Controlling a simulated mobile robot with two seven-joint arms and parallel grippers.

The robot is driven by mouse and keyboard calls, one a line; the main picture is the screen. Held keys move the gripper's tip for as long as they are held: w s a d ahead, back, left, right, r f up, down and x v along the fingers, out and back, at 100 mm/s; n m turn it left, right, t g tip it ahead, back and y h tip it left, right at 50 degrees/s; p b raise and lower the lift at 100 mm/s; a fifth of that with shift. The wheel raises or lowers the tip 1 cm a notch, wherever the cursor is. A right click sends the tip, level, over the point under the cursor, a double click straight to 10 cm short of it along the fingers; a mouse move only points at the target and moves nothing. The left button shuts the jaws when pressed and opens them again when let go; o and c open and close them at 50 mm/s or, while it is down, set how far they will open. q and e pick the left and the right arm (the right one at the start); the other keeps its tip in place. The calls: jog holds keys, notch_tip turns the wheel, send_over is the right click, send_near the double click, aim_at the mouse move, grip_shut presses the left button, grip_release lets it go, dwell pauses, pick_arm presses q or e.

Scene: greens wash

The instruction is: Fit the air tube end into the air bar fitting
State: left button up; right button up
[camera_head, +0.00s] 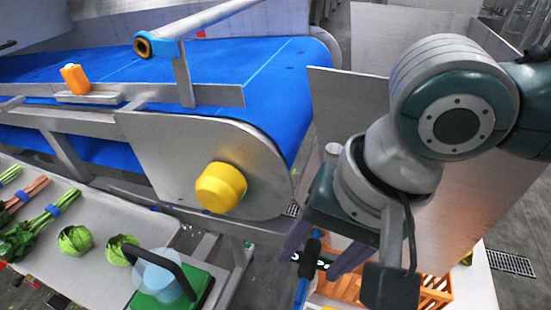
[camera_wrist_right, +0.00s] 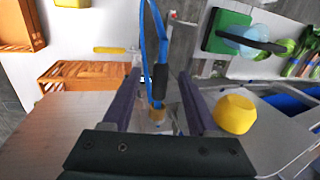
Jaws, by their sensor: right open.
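The blue air tube (camera_wrist_right: 162,35) loops down from the top of the right wrist view to a black sleeve (camera_wrist_right: 160,80) with a brass-coloured tip (camera_wrist_right: 157,115). In the head view the blue tube (camera_head: 301,292) and black sleeve (camera_head: 313,246) show under my right gripper (camera_head: 325,258). My right gripper (camera_wrist_right: 158,112) is open, with its two fingers on either side of the sleeve and visible gaps between. A metal bar (camera_head: 215,22) above the conveyor ends in a blue collar with a brass-rimmed dark opening (camera_head: 143,46), apparently the air bar fitting. My left gripper is out of view.
The blue conveyor belt (camera_head: 225,62) and its metal side plate with a yellow knob (camera_head: 221,187) stand left of my right arm. An orange crate (camera_head: 436,294) is below right. A tray (camera_head: 130,217) with vegetables and a green scale-like block (camera_head: 185,290) are at lower left.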

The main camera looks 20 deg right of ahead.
grip_shut()
dwell(0.3)
jog(key=shift+s+a, duration=0.1)
jog(key=shift+s, duration=0.1)
jog(key=shift+s+a+r+p, duration=0.1)
jog(key=shift+s+a+p, duration=0.5)
jog(key=shift+s+p, duration=0.3)
jog(key=shift+s+a+p, duration=0.65)
jog(key=shift+s+p, duration=0.2)
jog(key=shift+s+a+r+p, duration=0.4)
jog(key=shift+s+r+p, duration=0.25)
jog(key=shift+p, duration=0.6)
jog(key=shift+s+a+r+p, duration=0.45)
jog(key=shift+r+p, duration=0.35)
jog(key=shift+p, duration=0.45)
jog(key=shift+s+a+r+p, duration=0.3)
jog(key=shift+s+r+p, duration=0.35)
jog(key=shift+p, duration=0.6)
